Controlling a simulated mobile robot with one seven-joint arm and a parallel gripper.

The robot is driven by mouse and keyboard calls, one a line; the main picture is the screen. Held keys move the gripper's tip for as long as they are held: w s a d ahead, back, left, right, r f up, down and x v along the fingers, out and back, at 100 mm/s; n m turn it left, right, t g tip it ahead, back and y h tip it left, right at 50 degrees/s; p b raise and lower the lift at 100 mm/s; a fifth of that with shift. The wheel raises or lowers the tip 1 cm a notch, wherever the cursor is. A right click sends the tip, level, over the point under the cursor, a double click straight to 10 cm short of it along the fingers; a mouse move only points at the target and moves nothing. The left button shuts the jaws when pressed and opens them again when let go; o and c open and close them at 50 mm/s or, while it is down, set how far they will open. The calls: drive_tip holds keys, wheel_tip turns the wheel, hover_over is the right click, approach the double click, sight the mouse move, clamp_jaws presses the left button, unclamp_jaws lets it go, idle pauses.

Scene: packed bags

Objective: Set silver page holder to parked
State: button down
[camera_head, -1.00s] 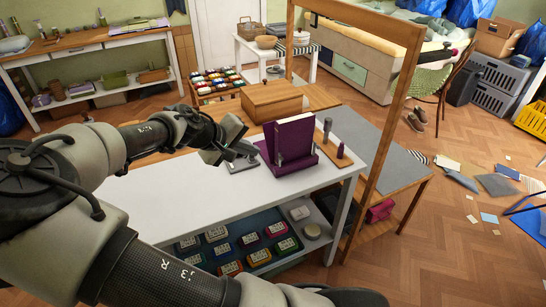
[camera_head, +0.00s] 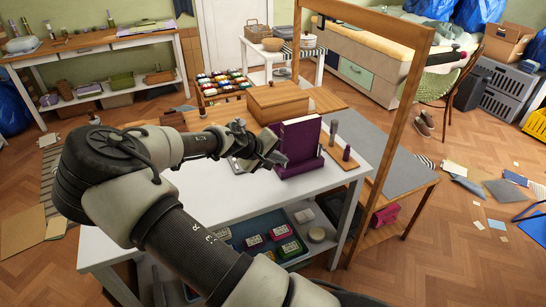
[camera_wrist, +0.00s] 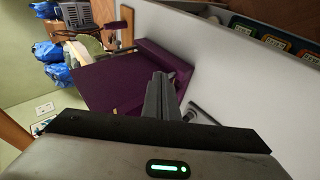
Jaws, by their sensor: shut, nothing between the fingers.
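The purple book stand (camera_head: 299,148) stands on the white table and holds an upright purple board with a pale edge. In the wrist view the stand (camera_wrist: 112,82) fills the middle left. My gripper (camera_head: 279,160) is shut and empty, at the stand's front left side. In the wrist view my gripper (camera_wrist: 160,80) points at the stand's front and overlaps it; I cannot tell whether it touches. The silver page holder at the stand's front is hidden behind my gripper, so its position cannot be told.
A wooden strip (camera_head: 350,160) with a grey post and a purple-handled tool lies right of the stand. A wooden box (camera_head: 281,101) sits behind it. A wooden frame post (camera_head: 392,130) rises at the right. The white tabletop (camera_head: 215,195) is clear in front.

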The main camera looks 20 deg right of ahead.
drive_tip(key=shift+w+d+f, duration=0.1)
drive_tip(key=shift+d+f, duration=0.1)
drive_tip(key=shift+d, duration=0.05)
drive_tip(key=shift+d+r+y, duration=0.15)
drive_tip(key=shift+d+y, duration=0.25)
drive_tip(key=shift+y, duration=0.2)
drive_tip(key=d+f+y+b, duration=0.1)
drive_tip(key=d+y, duration=0.2)
drive_tip(key=y, duration=0.1)
drive_tip(key=d+f+m+y+b, duration=0.1)
drive_tip(key=d+y+b, duration=0.1)
drive_tip(key=y, duration=0.3)
drive_tip(key=d+f+m+y+b, duration=0.1)
drive_tip(key=d+y+b, duration=0.1)
drive_tip(key=d+y, duration=0.2)
drive_tip(key=shift+w+d+f+g+y, duration=0.15)
drive_tip(key=shift+d+f+g+y, duration=0.15)
drive_tip(key=shift+y, duration=0.2)
drive_tip(key=shift+a+r, duration=0.2)
drive_tip(key=shift+r, duration=0.05)
drive_tip(key=shift+f, duration=0.1)
